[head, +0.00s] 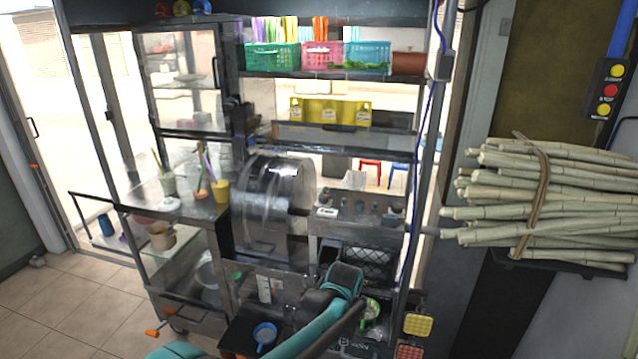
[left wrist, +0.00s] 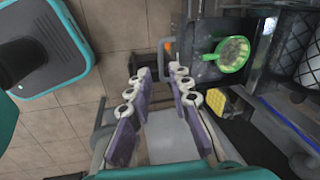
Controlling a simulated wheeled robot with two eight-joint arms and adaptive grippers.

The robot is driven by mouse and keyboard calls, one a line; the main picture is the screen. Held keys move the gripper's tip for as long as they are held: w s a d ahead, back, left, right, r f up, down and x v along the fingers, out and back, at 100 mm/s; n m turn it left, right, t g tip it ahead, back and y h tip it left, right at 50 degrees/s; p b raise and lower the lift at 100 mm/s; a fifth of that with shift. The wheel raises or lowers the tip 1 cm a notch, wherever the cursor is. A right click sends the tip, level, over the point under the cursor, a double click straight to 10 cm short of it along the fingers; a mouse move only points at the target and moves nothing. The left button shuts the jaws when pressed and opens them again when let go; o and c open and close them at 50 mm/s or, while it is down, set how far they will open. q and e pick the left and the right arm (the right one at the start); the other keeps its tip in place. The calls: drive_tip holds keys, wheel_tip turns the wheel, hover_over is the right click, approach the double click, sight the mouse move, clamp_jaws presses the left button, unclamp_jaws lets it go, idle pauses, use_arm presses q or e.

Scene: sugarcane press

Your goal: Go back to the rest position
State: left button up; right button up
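My left arm (head: 325,325), teal and dark, comes in from the bottom of the head view and reaches up in front of the press stand. Its fingers cannot be made out there. In the left wrist view my left gripper (left wrist: 161,75) is open, with its two pad-lined fingers spread apart and nothing between them. A green-rimmed strainer (left wrist: 233,52) lies beyond the fingertips to the right, apart from them; it also shows in the head view (head: 371,310), right of my arm. My right gripper is in neither view.
The press stand with its round metal drum (head: 275,195) fills the middle. A blue strainer (head: 264,334) is low in front, left of my arm. Sugarcane stalks (head: 560,200) lie bundled on a wall rack at right.

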use_arm(q)
drive_tip(key=s+a+r+n+t, duration=0.1)
drive_tip(key=s+a+r+n, duration=0.4)
drive_tip(key=a, duration=0.3)
drive_tip(key=s+a+r+n+t, duration=0.1)
drive_tip(key=s+a+r+n, duration=0.4)
drive_tip(key=a, duration=0.3)
drive_tip(key=s+a+f+n+t, duration=0.1)
drive_tip(key=s+a+n+t, duration=0.1)
drive_tip(key=s+a+n, duration=0.7)
drive_tip(key=shift+s+a+f+t+y, duration=0.3)
drive_tip(key=shift+s+t, duration=0.1)
drive_tip(key=shift+s, duration=0.7)
